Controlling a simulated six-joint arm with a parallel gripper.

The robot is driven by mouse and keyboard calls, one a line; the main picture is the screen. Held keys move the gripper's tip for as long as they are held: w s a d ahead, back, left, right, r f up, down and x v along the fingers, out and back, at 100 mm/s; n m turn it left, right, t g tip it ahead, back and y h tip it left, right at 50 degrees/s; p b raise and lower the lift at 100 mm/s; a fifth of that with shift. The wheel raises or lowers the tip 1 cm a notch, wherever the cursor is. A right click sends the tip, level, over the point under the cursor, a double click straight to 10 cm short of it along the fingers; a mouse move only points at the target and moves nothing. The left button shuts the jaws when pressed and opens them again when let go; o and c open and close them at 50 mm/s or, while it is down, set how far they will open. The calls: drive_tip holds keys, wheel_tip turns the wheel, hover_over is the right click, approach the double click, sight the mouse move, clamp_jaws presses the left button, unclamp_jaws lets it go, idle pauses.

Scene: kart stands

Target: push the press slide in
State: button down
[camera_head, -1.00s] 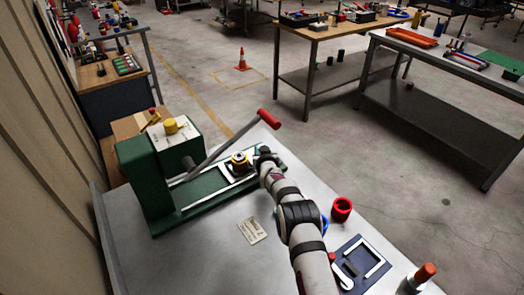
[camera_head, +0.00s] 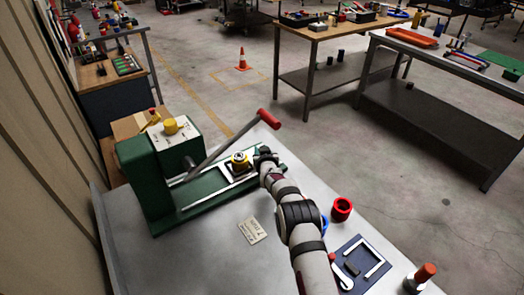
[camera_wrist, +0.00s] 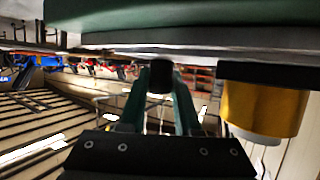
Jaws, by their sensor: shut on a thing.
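The green press (camera_head: 140,178) stands on the grey table, with a long lever ending in a red grip (camera_head: 269,119). Its press slide (camera_head: 236,172) is a pale plate on the green base, out to the right of the press head. A yellow and black part (camera_head: 240,160) sits on the slide; its yellow side also shows in the wrist view (camera_wrist: 262,108). My gripper (camera_head: 264,158) is at the slide's outer end, right of the yellow part. In the wrist view, the teal fingers (camera_wrist: 160,92) are shut on a black knob (camera_wrist: 160,77). The arm partly hides the contact in the head view.
An orange-topped cylinder (camera_head: 423,275) stands at the front right. A label plate (camera_head: 253,231) lies before the press. The front left of the table is clear.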

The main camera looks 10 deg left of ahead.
sight(224, 174)
drive_tip(key=s+a, duration=1.1)
idle(0.3)
drive_tip(key=shift+a, duration=0.1)
drive_tip(key=c, duration=0.6)
unclamp_jaws()
drive_tip(key=shift+s, duration=0.1)
drive_tip(key=v, duration=1.5)
drive_tip(key=shift+s, duration=0.2)
drive_tip(key=shift+r, duration=0.2)
